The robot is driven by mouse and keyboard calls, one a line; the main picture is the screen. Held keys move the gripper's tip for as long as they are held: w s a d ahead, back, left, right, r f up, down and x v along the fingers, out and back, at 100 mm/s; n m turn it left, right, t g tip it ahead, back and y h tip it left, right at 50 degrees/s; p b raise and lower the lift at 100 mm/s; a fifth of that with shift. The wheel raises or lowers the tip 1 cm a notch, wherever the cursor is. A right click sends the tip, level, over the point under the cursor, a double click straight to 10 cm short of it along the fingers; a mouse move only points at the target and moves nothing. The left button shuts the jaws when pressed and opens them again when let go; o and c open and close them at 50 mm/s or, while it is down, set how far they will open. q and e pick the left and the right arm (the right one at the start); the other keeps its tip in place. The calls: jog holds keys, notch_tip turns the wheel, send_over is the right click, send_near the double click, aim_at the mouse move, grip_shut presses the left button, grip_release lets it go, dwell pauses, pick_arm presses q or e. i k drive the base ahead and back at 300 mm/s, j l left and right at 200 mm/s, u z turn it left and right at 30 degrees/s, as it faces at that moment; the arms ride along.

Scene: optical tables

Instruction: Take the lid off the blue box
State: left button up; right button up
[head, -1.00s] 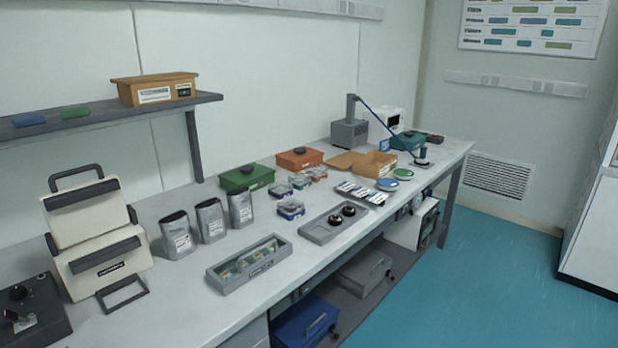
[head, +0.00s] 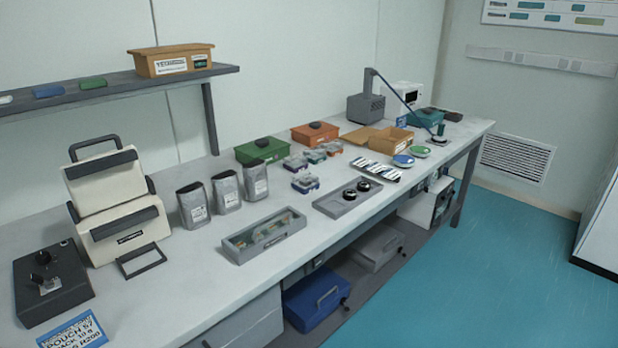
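A blue box (head: 316,301) with a handle on its front stands on the lower shelf under the bench, partly hidden by the bench edge. A teal box (head: 425,119) with a dark knob on its lid sits at the far right end of the bench. It looks shut, and a lamp arm crosses in front of it. Neither of my grippers is in view.
The long white bench (head: 210,290) holds a green box (head: 262,150), an orange box (head: 315,133), an open cardboard box (head: 390,140), several grey pouches (head: 226,192) and a grey tray (head: 347,198). The blue floor (head: 500,270) right of the bench is clear.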

aim_at(295, 187)
jog(key=i+l, duration=0.15)
jog(key=l, duration=0.2)
jog(key=i+l+u, duration=0.15)
jog(key=l, duration=0.55)
jog(key=i+l+u, duration=0.1)
jog(key=l, duration=0.25)
jog(key=i, duration=0.05)
